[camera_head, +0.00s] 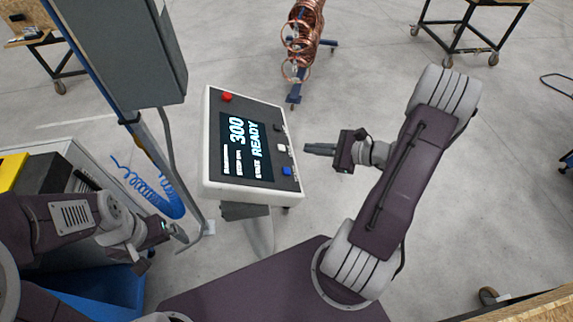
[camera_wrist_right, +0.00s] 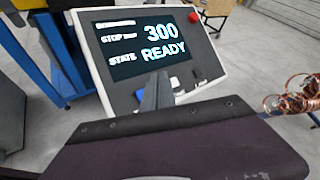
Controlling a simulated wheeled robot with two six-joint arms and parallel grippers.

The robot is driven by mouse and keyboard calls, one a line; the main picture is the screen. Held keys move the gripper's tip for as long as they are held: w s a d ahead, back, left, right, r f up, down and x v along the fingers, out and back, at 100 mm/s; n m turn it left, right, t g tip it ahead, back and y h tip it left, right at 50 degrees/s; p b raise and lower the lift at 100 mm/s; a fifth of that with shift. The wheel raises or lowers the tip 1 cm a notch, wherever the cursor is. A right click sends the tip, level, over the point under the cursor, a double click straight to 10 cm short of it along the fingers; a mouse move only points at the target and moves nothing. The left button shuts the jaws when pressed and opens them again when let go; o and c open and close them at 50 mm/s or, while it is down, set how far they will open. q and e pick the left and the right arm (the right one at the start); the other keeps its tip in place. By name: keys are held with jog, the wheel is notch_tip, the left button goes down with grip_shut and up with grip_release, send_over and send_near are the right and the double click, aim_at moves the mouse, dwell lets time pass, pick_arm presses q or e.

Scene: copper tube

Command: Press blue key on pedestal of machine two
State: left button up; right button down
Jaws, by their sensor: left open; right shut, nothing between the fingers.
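The blue key (camera_head: 287,171) is on the right edge of the tilted pedestal panel (camera_head: 213,180), below a white key (camera_head: 282,148) and a dark key (camera_head: 278,128). In the right wrist view the blue key (camera_wrist_right: 139,95) is partly hidden behind my finger. My right gripper (camera_head: 308,149) is shut and empty, its tip pointing left just right of the panel, around the white key's height. The right wrist view also shows its fingers (camera_wrist_right: 157,92); I cannot tell how far they are from the panel. My left gripper (camera_head: 168,232) is at lower left, away from the keys.
The panel's screen (camera_head: 245,147) reads 300 and READY. A red button (camera_head: 227,97) is at its top left, also in the right wrist view (camera_wrist_right: 193,17). Coiled copper tube (camera_head: 303,35) hangs on a stand behind. A grey cabinet (camera_head: 135,50) stands left. Open floor lies right.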

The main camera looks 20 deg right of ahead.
aim_at(286, 171)
jog(key=a+f+b, duration=0.1)
jog(key=f+b, duration=0.1)
jog(key=w+a+f+b, duration=0.1)
jog(key=f+b, duration=0.1)
jog(key=a+f+b, duration=0.1)
jog(key=f+b, duration=0.1)
jog(key=f, duration=0.1)
jog(key=shift+w+a, duration=0.25)
jog(key=shift+a, duration=0.05)
jog(key=shift+w+a+f+b, duration=0.25)
jog(key=shift+a+f+b, duration=0.05)
jog(key=shift+f+b, duration=0.2)
pick_arm(q)
notch_tip(286, 171, down, 7)
jog(key=shift+w+f, duration=0.2)
jog(key=shift+w, duration=0.15)
pick_arm(e)
jog(key=shift+s+a, duration=0.1)
jog(key=shift+s, duration=0.1)
dwell(0.7)
